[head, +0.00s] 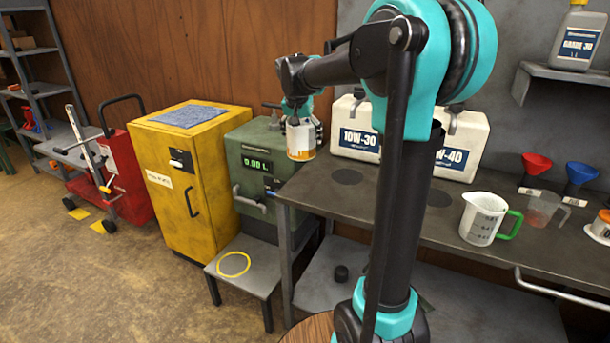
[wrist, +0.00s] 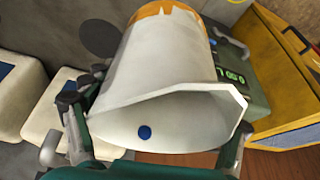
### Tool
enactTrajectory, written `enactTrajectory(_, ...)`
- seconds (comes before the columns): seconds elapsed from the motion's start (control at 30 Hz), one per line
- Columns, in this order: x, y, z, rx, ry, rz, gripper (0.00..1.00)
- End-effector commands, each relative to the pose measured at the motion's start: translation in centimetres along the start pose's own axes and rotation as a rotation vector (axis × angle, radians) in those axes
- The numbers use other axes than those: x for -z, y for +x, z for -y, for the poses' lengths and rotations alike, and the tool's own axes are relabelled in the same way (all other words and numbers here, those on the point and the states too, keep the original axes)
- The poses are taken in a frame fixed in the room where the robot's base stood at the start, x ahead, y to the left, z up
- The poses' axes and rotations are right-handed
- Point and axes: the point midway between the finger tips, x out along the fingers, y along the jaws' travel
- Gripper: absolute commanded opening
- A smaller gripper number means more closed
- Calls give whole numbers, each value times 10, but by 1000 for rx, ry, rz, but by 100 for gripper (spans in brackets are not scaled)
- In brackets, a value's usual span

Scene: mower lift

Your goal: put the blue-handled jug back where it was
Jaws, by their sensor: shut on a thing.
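My gripper (head: 301,122) is shut on a white jug (head: 300,140) with an orange band at its lower end. The jug looks roughly upright in the head view, held in front of the green dispenser near the bench's left end. In the wrist view the jug (wrist: 165,85) fills the middle, with its wide mouth towards the camera and a blue dot inside. Its handle is hidden, so I cannot tell its colour. Another white jug (head: 480,220) with a green handle stands on the bench (head: 400,212). Two dark round marks lie on the bench, a left one (head: 347,177) and a right one (head: 439,197).
The green dispenser (head: 252,160) reads on a display, beside a yellow cabinet (head: 185,195). A low stand (head: 255,262) bears a yellow ring. White oil containers (head: 360,140) stand at the bench's back. A clear jug (head: 541,209) and red and blue funnels (head: 580,175) are at right.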

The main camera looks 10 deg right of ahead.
Motion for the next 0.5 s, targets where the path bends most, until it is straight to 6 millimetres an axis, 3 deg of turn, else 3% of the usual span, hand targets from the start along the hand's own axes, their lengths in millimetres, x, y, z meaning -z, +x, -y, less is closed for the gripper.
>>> enactTrajectory(0.3, -28, 69, 0, 0, 1, 0, 24)
enactTrajectory(0.5, -36, 88, -1, 0, 1, 0, 24)
